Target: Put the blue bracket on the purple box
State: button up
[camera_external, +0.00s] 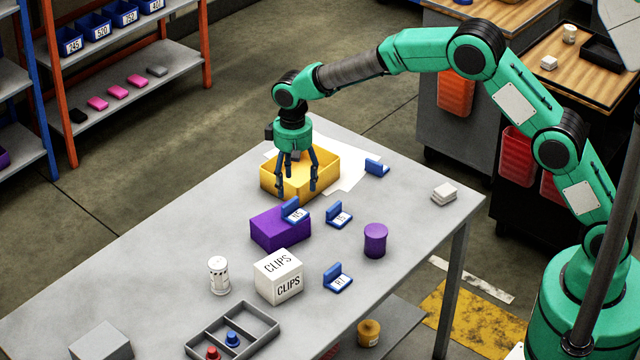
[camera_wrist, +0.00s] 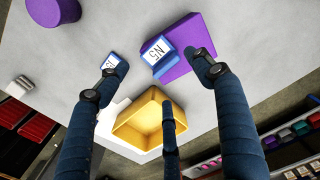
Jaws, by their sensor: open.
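A blue bracket (camera_external: 290,207) with a white N5 label rests on top of the purple box (camera_external: 272,233), near its back right edge. In the wrist view the same bracket (camera_wrist: 156,52) lies against the edge of the purple box (camera_wrist: 184,50). Other blue brackets stand apart on the table: one (camera_external: 339,213) right of the box, one (camera_external: 338,278) nearer the front, one (camera_external: 377,167) by the white sheet. My gripper (camera_external: 298,182) is open and empty, fingers pointing down above the yellow bin, apart from the N5 bracket.
The yellow bin (camera_external: 275,185) stands behind the purple box. A purple cylinder (camera_external: 375,241), a white CLIPS box (camera_external: 278,278), a white shaker (camera_external: 219,275) and a grey divided tray (camera_external: 255,341) are on the table (camera_external: 140,290). The table's left side is mostly clear.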

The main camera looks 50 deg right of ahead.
jog(key=shift+r, duration=1.3)
jog(key=s+d+r+t, duration=0.1)
jog(key=s+d+r, duration=0.6)
jog(key=s+r, duration=0.5)
jog(key=s+d+r+t, duration=0.2)
jog(key=s+d+r, duration=0.4)
jog(key=s+r, duration=0.55)
jog(key=s+d+r+t, duration=0.1)
jog(key=s+d, duration=0.3)
jog(key=s, duration=1.1)
jog(key=s+d+r+t, duration=0.1)
jog(key=s+d, duration=0.3)
jog(key=s, duration=1)
jog(key=shift+s+r+t, duration=0.15)
jog(key=shift+s+t, duration=0.15)
jog(key=shift+s, duration=0.1)
